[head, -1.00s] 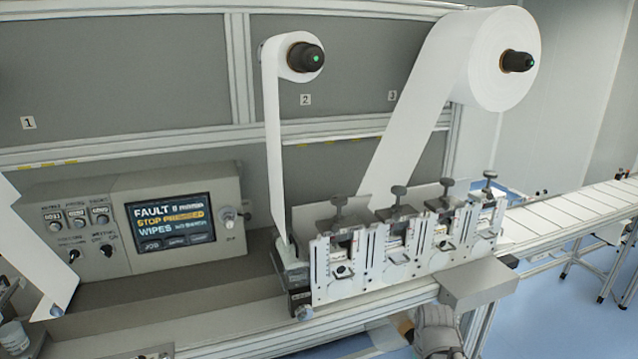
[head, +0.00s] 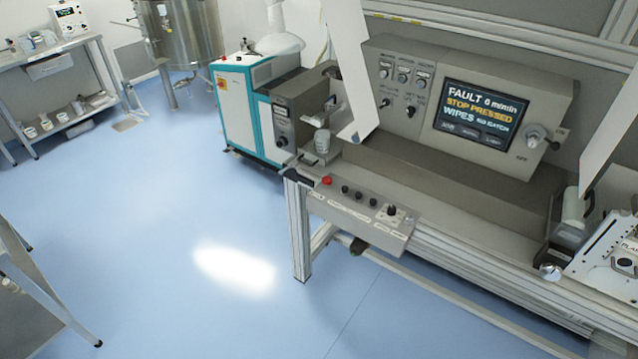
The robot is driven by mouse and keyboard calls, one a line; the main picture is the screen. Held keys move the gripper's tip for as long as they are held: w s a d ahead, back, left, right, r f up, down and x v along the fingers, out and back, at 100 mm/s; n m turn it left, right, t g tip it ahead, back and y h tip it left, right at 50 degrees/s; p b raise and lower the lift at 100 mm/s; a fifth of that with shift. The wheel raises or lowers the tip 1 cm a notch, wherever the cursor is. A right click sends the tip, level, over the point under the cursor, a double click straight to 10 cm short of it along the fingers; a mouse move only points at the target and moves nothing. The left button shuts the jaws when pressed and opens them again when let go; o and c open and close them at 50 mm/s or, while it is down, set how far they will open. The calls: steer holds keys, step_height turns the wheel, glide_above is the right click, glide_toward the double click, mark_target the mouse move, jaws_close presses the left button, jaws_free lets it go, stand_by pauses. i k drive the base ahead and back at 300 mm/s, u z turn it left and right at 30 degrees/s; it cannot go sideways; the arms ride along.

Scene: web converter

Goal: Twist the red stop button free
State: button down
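The red stop button (head: 327,181) sits at the left end of a grey control panel (head: 352,213) on the front edge of the machine, in the head view. Several dark knobs or buttons lie in a row to its right on the same panel. The screen (head: 479,112) reads FAULT, STOP PRESSED and WIPES. The red button is small here, and I cannot tell by its shape how far in it sits. My gripper is not in view.
A teal and white cabinet (head: 236,105) stands behind the panel's left end. A white web (head: 349,65) hangs beside the screen console. A steel tank (head: 183,32) and shelves (head: 70,85) stand farther back. Open blue floor (head: 180,220) lies left of the machine.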

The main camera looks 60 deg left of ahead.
mark_target(326, 179)
steer(key=u, duration=2.1)
